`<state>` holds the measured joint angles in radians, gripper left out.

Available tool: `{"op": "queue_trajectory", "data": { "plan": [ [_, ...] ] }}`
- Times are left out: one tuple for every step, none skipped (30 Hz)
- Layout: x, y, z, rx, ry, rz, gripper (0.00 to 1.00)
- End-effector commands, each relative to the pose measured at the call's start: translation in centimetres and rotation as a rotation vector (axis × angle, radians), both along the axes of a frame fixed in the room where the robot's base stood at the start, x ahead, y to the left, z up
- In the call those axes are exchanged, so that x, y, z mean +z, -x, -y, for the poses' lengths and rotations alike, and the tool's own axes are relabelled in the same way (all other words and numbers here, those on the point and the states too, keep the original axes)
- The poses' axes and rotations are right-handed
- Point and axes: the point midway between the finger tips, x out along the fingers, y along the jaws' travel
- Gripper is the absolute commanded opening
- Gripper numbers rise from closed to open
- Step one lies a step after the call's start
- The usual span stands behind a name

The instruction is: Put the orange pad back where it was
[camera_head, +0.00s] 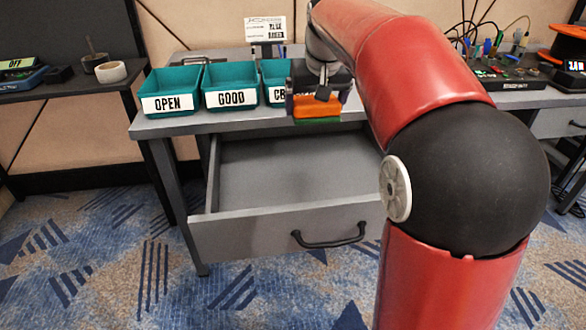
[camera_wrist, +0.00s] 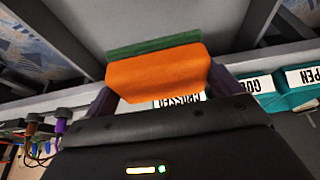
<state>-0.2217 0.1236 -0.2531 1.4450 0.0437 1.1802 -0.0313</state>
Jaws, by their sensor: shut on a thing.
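The orange pad (camera_head: 317,106) has a green layer along its lower side in the head view. It also shows in the wrist view (camera_wrist: 155,76), with the green strip on its far side. My gripper (camera_head: 316,100) is shut on the pad, with a dark purple finger at each end of it. In the head view the pad overlaps the front edge of the workbench, in front of the third bin and above the rear of the open drawer (camera_head: 290,172). Its exact height is hard to judge. The drawer's visible floor is bare.
Teal bins labelled OPEN (camera_head: 170,88) and GOOD (camera_head: 231,82) stand on the workbench (camera_head: 185,123); a third bin (camera_head: 272,78), labelled CROSSED, is partly hidden. A side table (camera_head: 70,92) stands left. Electronics (camera_head: 500,75) sit right. My arm hides the drawer's right side.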

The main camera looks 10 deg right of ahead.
Motion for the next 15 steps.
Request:
{"op": "queue_trajectory", "data": {
  "plan": [
    [-0.2,0.0,0.0,0.0,0.0,0.0,0.66],
    [-0.4,0.0,0.0,0.0,0.0,-0.001,0.66],
    [-1.0,0.0,0.0,0.0,0.0,-0.002,0.66],
    [-1.5,0.1,0.0,0.0,0.0,-0.002,0.66],
    [-2.1,0.1,0.0,0.0,0.0,-0.003,0.66],
    [-3.1,0.1,0.0,0.0,0.0,-0.003,0.66],
    [-3.9,0.1,0.0,0.0,0.0,-0.005,0.66],
    [-4.7,0.1,0.0,0.0,0.0,-0.005,0.66],
    [-5.8,0.1,0.0,0.0,0.0,-0.004,0.66],
    [-6.7,0.1,0.0,0.0,0.0,-0.005,0.66],
    [-7.5,0.1,0.0,0.0,0.0,-0.005,0.66],
    [-8.6,0.1,0.0,0.0,0.0,-0.005,0.66],
    [-9.4,0.1,0.0,0.001,0.0,-0.005,0.66],
    [-10.2,0.1,0.0,0.001,0.0,-0.006,0.66],
    [-11.2,0.1,0.0,0.001,0.0,-0.005,0.66]
  ]
}}
